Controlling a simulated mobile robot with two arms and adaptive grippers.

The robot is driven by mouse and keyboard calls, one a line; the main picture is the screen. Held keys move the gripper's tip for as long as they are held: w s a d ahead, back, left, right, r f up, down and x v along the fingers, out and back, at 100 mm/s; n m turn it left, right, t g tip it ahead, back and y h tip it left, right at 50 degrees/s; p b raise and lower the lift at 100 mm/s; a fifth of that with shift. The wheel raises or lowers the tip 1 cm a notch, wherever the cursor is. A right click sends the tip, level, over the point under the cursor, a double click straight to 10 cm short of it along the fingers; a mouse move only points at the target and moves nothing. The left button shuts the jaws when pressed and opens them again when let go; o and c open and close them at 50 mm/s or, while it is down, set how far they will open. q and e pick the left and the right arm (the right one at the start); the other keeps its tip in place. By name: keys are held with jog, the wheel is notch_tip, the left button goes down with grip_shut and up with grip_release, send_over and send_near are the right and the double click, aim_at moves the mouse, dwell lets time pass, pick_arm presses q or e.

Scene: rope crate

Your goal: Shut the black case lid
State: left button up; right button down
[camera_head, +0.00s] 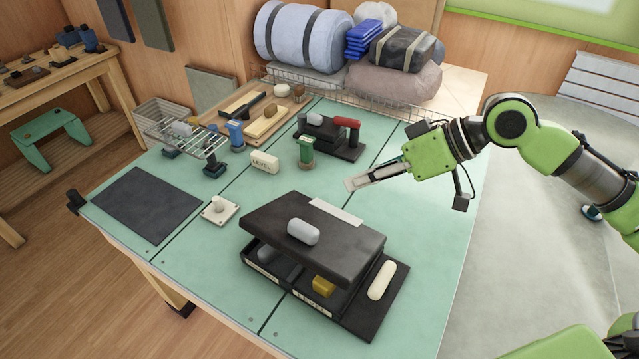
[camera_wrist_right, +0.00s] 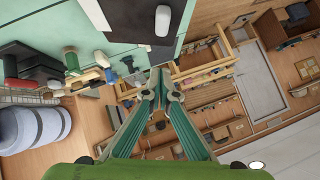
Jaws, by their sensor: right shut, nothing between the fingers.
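The black case (camera_head: 375,315) stands on the front part of the green table. Its black lid (camera_head: 345,240) is partly open and tilted, with a gap above the case's front and right side. A grey rounded grip (camera_head: 303,231) sits on top of the lid. A yellow block (camera_head: 323,286) shows inside the gap; the rest of the inside is mostly hidden. My right gripper (camera_head: 352,184) is shut and empty, above the table just behind the lid's far edge, apart from it. In the right wrist view, my gripper (camera_wrist_right: 161,80) is below the lid (camera_wrist_right: 125,18) in the picture. My left gripper is out of view.
A cream rounded bar (camera_head: 381,280) lies on the case's right side. A white plate with a knob (camera_head: 220,209) and a dark mat (camera_head: 147,204) lie left. A green-topped item (camera_head: 306,151) and a black holder with a red handle (camera_head: 346,133) stand behind.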

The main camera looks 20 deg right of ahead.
jog(key=p, duration=0.3)
send_near(300, 221)
jog(key=w+a, duration=0.3)
jog(key=shift+s+a+f+p, duration=0.15)
jog(key=shift+f+p, duration=0.05)
jog(key=shift+f, duration=0.4)
jog(key=shift+s+a+f+p, duration=0.15)
jog(key=shift+f+p, duration=0.05)
jog(key=shift+f, duration=0.4)
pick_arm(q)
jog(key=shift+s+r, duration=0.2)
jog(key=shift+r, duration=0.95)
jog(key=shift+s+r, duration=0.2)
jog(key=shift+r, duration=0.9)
pick_arm(e)
jog(key=shift+s+a+f, duration=0.15)
jog(key=shift+f, duration=0.5)
